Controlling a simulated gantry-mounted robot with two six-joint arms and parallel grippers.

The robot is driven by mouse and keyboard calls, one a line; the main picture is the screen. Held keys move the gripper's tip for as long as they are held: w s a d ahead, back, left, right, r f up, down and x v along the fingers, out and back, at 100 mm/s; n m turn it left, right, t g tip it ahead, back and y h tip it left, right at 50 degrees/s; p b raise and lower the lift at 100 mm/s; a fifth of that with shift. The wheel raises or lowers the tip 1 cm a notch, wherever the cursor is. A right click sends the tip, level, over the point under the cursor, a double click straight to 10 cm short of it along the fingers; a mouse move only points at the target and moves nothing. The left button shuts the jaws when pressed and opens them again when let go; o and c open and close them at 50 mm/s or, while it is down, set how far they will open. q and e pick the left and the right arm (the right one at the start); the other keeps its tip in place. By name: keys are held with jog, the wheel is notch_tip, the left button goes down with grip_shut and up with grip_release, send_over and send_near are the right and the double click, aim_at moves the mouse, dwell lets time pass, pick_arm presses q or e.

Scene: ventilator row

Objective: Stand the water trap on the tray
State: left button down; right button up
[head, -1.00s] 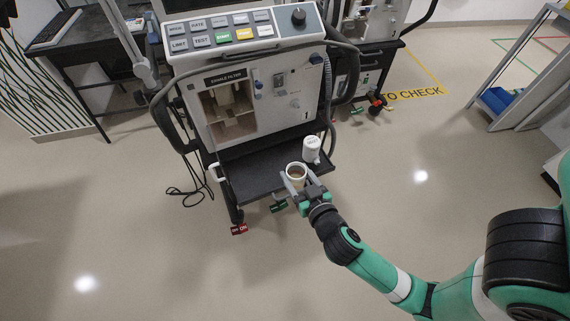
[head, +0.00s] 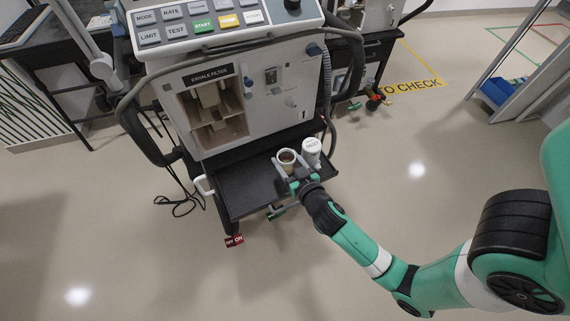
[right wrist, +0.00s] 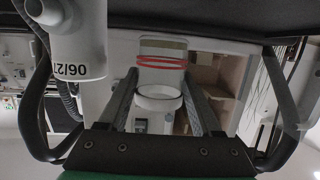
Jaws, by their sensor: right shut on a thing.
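The water trap (head: 286,155) is a small pale open cup with a dark inside. My right gripper (head: 289,170) is shut on it from the front. In the right wrist view the cup (right wrist: 160,104) sits between the two fingers, with red rings visible on it. The tray (head: 240,190) is the dark shelf on the front of the ventilator. The cup is over its right part and looks upright; I cannot tell whether it touches the tray. My left gripper is not in view.
A white labelled canister (head: 312,148) stands on the tray close to the right of the cup; it also shows in the right wrist view (right wrist: 70,40). The ventilator (head: 240,100) rises behind. A hose (head: 328,100) hangs at right. The tray's left part is clear.

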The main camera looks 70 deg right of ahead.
aim_at(291, 172)
jog(key=f+b, duration=0.1)
jog(key=f, duration=0.1)
jog(key=f+b, duration=0.2)
jog(key=shift+w+d, duration=0.2)
jog(key=shift+d, duration=0.2)
jog(key=shift+a+f, duration=0.1)
jog(key=shift+s+a, duration=0.1)
jog(key=shift+a, duration=0.05)
jog(key=shift+f+b, duration=0.1)
jog(key=shift+b, duration=0.25)
jog(key=o, duration=1.4)
